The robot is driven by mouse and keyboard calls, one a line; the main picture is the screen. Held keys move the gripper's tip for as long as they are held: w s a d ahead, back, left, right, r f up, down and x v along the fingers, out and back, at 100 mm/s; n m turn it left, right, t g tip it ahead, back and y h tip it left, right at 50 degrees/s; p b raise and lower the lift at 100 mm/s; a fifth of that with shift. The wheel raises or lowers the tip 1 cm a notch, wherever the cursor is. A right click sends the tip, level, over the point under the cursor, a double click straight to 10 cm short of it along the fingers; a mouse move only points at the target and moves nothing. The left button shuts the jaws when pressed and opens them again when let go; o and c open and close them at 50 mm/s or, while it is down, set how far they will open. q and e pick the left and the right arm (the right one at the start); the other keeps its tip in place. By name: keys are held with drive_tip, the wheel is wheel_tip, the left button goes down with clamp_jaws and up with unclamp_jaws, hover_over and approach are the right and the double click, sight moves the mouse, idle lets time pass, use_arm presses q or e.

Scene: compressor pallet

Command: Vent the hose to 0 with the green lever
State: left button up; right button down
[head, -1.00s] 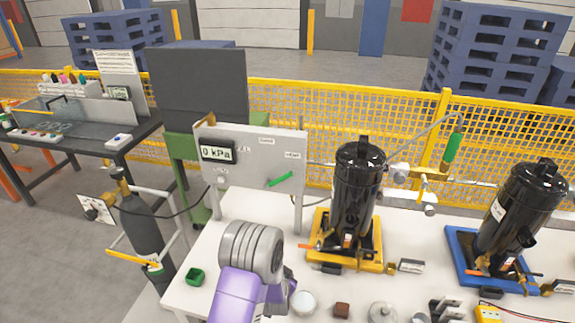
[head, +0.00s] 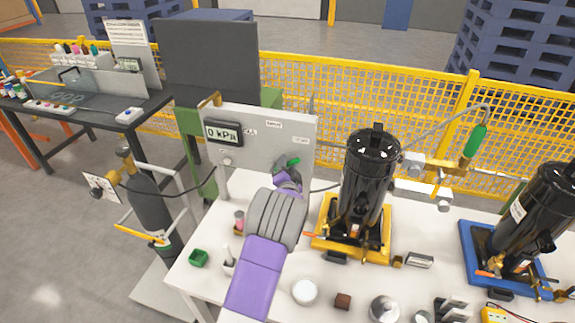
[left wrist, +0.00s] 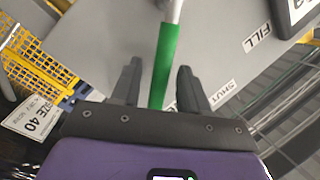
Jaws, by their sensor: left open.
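The green lever (left wrist: 165,62) lies between the two open fingers of my left gripper (left wrist: 157,88) in the left wrist view, with a gap on either side. In the head view the lever (head: 292,162) shows only partly above my left gripper (head: 287,180), which is in front of the grey panel (head: 300,135). The panel's display (head: 223,133) reads 0 kPa. The words FILL and SHUT show on the panel in the left wrist view. A dark hose (head: 190,190) runs from the panel toward the gas cylinder. My right gripper is not in view.
A black compressor (head: 368,175) stands in a yellow tray just right of the panel. Another black compressor (head: 540,215) stands in a blue tray farther right. A grey cylinder (head: 150,205) stands at the left. Small parts lie along the white table's front.

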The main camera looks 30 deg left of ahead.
use_arm(q)
drive_tip(key=shift+w+a, duration=0.2)
drive_tip(key=shift+w, duration=0.15)
clamp_jaws()
